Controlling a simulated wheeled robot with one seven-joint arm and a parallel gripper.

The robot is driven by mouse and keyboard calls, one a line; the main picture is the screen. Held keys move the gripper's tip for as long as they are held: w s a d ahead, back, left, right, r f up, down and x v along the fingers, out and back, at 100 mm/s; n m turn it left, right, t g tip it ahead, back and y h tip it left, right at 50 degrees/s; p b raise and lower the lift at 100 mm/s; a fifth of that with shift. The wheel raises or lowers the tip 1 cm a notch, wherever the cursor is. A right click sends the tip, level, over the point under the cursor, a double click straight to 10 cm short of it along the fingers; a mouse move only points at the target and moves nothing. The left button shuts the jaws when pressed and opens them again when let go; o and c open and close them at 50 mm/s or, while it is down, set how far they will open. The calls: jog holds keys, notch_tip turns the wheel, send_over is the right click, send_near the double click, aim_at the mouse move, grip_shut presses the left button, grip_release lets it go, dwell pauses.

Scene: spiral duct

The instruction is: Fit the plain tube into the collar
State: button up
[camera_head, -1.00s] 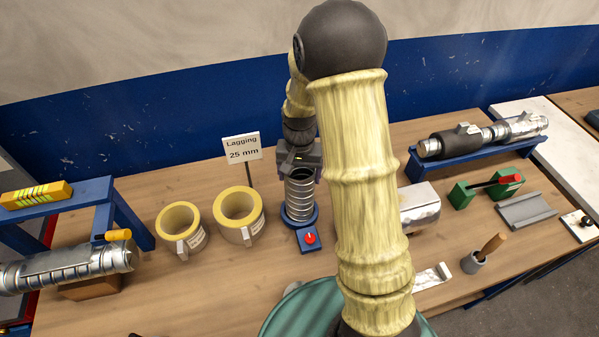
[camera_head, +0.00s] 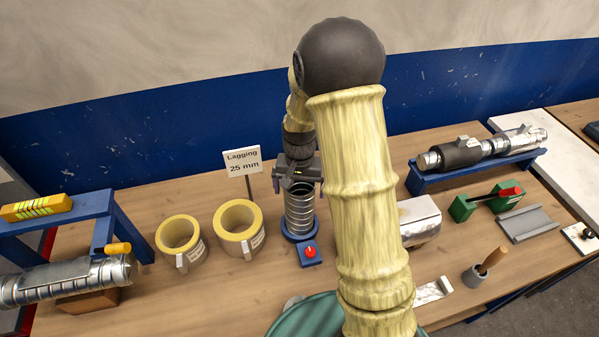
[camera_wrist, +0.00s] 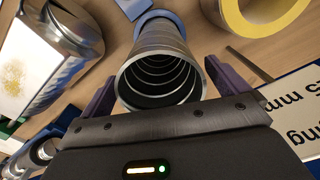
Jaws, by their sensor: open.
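A ribbed silver tube (camera_head: 300,213) stands upright in a round blue base, its open mouth up. My gripper (camera_head: 298,175) is just above its mouth, jaws open. In the wrist view the open tube mouth (camera_wrist: 160,82) lies between the two spread fingers of my gripper (camera_wrist: 163,88), with a gap visible at the right finger; contact at the left is unclear. A ribbed silver duct (camera_head: 65,280) lies at the left on a wooden block. A silver and black tube assembly (camera_head: 462,152) lies on a blue rack at right. I cannot tell which piece is the plain tube or the collar.
Two yellow lagging rings (camera_head: 180,236) stand left of the tube, with a "Lagging 25 mm" sign (camera_head: 242,160) behind. A red button (camera_head: 310,252) sits in front of the base. A foil-wrapped block (camera_head: 419,218) and a green tool holder (camera_head: 462,208) stand at right.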

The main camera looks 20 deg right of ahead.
notch_tip(320, 180, up, 12)
jog(key=b, duration=0.2)
jog(key=shift+f, duration=0.15)
dwell(0.5)
jog(key=s+f+n+t, duration=0.1)
jog(key=s+f+n, duration=0.1)
jog(key=s, duration=0.5)
jog(key=s+f+n+t, duration=0.1)
jog(key=s+f+n, duration=0.1)
jog(key=s, duration=0.5)
jog(key=shift+s+f+n+t, duration=0.2)
jog(key=shift+f+n+t, duration=0.05)
jog(key=shift+n+t, duration=0.05)
jog(key=shift+c, duration=0.4)
dwell(0.6)
